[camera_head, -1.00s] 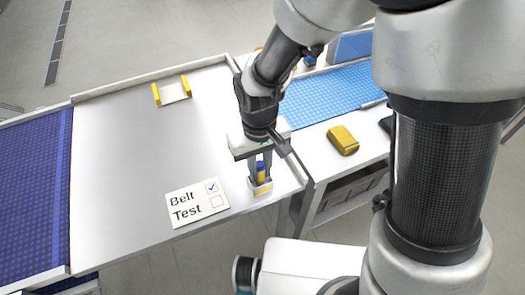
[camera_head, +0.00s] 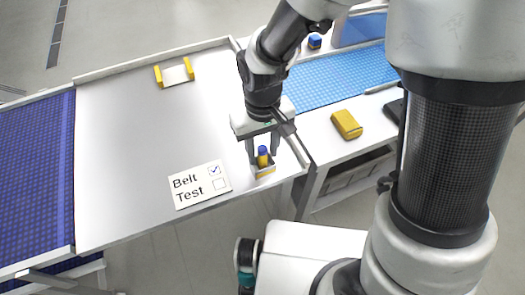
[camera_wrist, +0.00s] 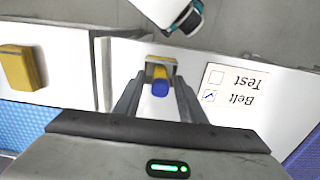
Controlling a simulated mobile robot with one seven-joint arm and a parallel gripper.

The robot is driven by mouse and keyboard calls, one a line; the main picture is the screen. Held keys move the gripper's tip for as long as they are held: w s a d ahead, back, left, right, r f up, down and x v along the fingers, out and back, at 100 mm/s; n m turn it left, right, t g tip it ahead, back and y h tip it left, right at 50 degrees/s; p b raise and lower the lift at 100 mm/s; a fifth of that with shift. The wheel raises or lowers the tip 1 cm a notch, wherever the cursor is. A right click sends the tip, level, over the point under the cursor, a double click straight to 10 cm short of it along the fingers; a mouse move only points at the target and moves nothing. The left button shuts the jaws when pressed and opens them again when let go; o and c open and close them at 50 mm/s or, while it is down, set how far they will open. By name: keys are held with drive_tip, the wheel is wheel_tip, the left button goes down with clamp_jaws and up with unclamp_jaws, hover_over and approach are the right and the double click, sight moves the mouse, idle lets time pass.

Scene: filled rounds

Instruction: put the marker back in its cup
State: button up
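The marker (camera_head: 263,158), yellow with a blue end, stands in its small white and yellow cup (camera_head: 265,172) near the front right corner of the table, its blue end up. In the wrist view the marker's blue end (camera_wrist: 160,89) faces me and the cup (camera_wrist: 163,60) shows beyond it. My gripper (camera_head: 262,152) is just above the cup, open, with one finger on each side of the marker. In the wrist view a gap shows between the marker and each finger.
A card (camera_head: 200,184) reading Belt, ticked, and Test, unticked, lies left of the cup. A yellow-ended holder (camera_head: 175,74) sits at the table's back. A yellow block (camera_head: 346,125) lies on the right-hand surface. A dark blue belt (camera_head: 35,175) borders the left. Mid-table is clear.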

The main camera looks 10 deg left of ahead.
wheel_tip(320, 180, up, 11)
drive_tip(key=shift+f+p, duration=0.1)
drive_tip(key=shift+p, duration=0.35)
drive_tip(key=s+d+r+m+t, duration=0.2)
drive_tip(key=d+r, duration=0.4)
drive_tip(key=d, duration=0.4)
drive_tip(key=s+d+r+m+t, duration=0.3)
drive_tip(key=d+r, duration=0.4)
drive_tip(key=d, duration=0.3)
drive_tip(key=shift+s+d+r+m+t, duration=0.15)
drive_tip(key=shift+s+m+t, duration=0.15)
drive_tip(key=shift+s+m, duration=0.35)
drive_tip(key=shift+w, duration=0.1)
wheel_tip(320, 180, up, 3)
drive_tip(key=p, duration=0.2)
drive_tip(key=shift+p, duration=0.35)
